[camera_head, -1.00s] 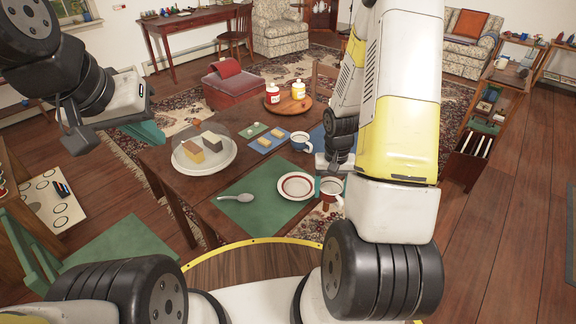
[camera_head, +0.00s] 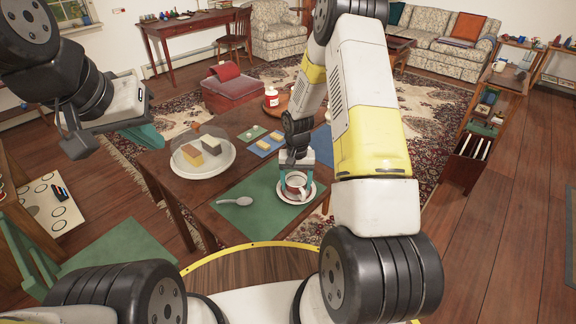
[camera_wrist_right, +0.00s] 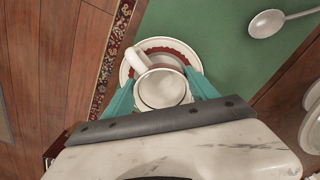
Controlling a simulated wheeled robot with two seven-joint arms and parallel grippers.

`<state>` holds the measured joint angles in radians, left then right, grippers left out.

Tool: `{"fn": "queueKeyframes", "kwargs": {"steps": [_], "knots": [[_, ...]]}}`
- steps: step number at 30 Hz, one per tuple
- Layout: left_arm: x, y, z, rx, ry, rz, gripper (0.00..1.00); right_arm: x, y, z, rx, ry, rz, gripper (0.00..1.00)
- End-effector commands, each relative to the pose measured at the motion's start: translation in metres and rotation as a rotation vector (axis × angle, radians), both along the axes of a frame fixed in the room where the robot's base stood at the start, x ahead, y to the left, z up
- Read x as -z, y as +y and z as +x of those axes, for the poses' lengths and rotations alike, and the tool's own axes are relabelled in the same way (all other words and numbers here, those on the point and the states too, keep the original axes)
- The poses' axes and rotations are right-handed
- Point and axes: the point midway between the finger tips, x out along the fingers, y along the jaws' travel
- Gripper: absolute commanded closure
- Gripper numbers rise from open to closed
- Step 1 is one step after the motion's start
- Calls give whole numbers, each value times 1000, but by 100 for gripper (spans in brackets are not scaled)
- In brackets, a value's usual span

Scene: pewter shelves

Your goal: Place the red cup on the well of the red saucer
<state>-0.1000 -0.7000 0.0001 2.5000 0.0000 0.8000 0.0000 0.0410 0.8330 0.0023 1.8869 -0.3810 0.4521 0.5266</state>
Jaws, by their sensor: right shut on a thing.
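The red cup (camera_head: 296,183), white with red, is between the teal fingers of my right gripper (camera_head: 296,180). The red saucer (camera_head: 309,197), white with a red ring, lies under it on the green placemat. In the right wrist view the cup (camera_wrist_right: 162,90) overlaps the saucer (camera_wrist_right: 127,68), with its handle toward the saucer's far side; the fingers (camera_wrist_right: 162,95) press on both sides of the cup. The cup hides the saucer's well, and I cannot tell whether they touch. My left gripper (camera_head: 143,134) hangs at the left, away from the table; its finger gap is unclear.
A spoon (camera_head: 236,201) lies on the green placemat (camera_head: 255,220), left of the saucer. A covered cake plate (camera_head: 222,167) stands further left. Blue mats with food lie behind, and a red-labelled jar (camera_head: 271,98) stands beyond. A green chair (camera_head: 120,240) is at the lower left.

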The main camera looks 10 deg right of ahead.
Motion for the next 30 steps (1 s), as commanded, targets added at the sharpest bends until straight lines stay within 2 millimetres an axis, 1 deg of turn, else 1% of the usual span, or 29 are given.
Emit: {"fn": "queueKeyframes", "kwargs": {"steps": [5, 6, 8, 9, 17, 20, 23, 26, 30], "knots": [[0, 0, 0, 0, 0, 0, 100, 2, 0, -1, 0, 1, 0, 88], [0, 0, 0, 0, 0, 0, 100, 2, 0, -1, 0, 1, 0, 26], [0, 0, 0, 0, 0, 0, 100, 2, 0, -1, 0, 1, 0, 14], [0, 0, 0, 0, 0, 0, 100, 2, 0, -1, 0, 1, 0, 12], [0, 0, 0, 0, 0, 0, 100, 1, 0, -1, 0, 0, 0, 12], [0, 0, 0, 0, 0, 0, 100, -3, 0, 0, 0, -1, 0, 12], [0, 0, 0, 0, 0, 0, 100, -16, 0, 1, 1, -3, 0, 12], [0, 0, 0, 0, 0, 0, 100, -35, 0, 1, 2, -5, 1, 12], [0, 0, 0, 0, 0, 0, 100, -67, 0, 1, 1, -5, 1, 12]]}}
